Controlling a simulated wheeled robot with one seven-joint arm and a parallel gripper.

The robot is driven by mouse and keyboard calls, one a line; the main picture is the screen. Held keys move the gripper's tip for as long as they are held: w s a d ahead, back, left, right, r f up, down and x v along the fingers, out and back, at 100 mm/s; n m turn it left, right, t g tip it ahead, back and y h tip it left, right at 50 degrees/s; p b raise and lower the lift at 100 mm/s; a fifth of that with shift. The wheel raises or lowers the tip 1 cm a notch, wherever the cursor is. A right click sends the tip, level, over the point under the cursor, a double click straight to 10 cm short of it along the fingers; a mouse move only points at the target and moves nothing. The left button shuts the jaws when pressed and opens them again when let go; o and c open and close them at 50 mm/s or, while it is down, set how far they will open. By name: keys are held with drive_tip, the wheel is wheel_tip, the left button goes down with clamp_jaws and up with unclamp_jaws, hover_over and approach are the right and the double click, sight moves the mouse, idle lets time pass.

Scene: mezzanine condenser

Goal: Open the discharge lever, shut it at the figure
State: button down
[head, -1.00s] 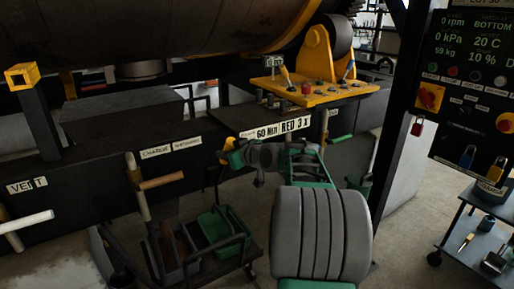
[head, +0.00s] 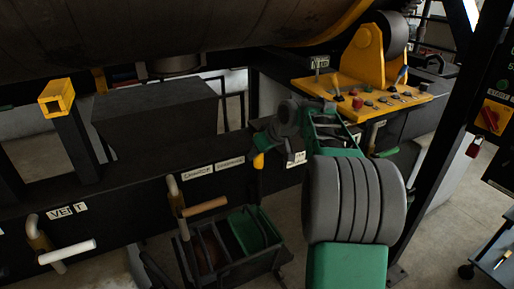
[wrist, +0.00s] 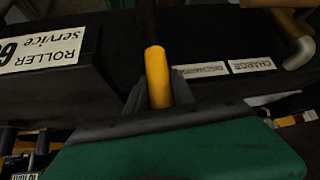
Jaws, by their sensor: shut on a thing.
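The discharge lever's yellow handle (head: 258,160) shows beside the small DISCHARGE label (head: 230,163) on the dark front beam. In the wrist view the yellow handle (wrist: 157,76) stands upright in the picture between my fingers, with the DISCHARGE label (wrist: 200,70) to its right. My gripper (wrist: 160,95) is shut on this handle; in the head view my gripper (head: 262,142) partly hides it. The lever's pivot is hidden.
The charge lever (head: 200,206) and the vent lever (head: 66,252) stick out from the beam to the left. A cart with a green bin (head: 247,236) stands below. A dark post (head: 440,140) rises right of my arm. A yellow control board (head: 365,95) is behind.

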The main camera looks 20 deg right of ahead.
drive_tip(key=shift+w+r, duration=0.15)
drive_tip(key=c, duration=1.3)
unclamp_jaws()
drive_tip(key=shift+w, duration=0.15)
drive_tip(key=shift+o, duration=1)
drive_tip(key=b+v, duration=0.1)
drive_tip(key=v, duration=0.6)
drive_tip(key=shift+s+r, duration=0.25)
drive_tip(key=shift+s, duration=0.1)
drive_tip(key=shift+d, duration=0.1)
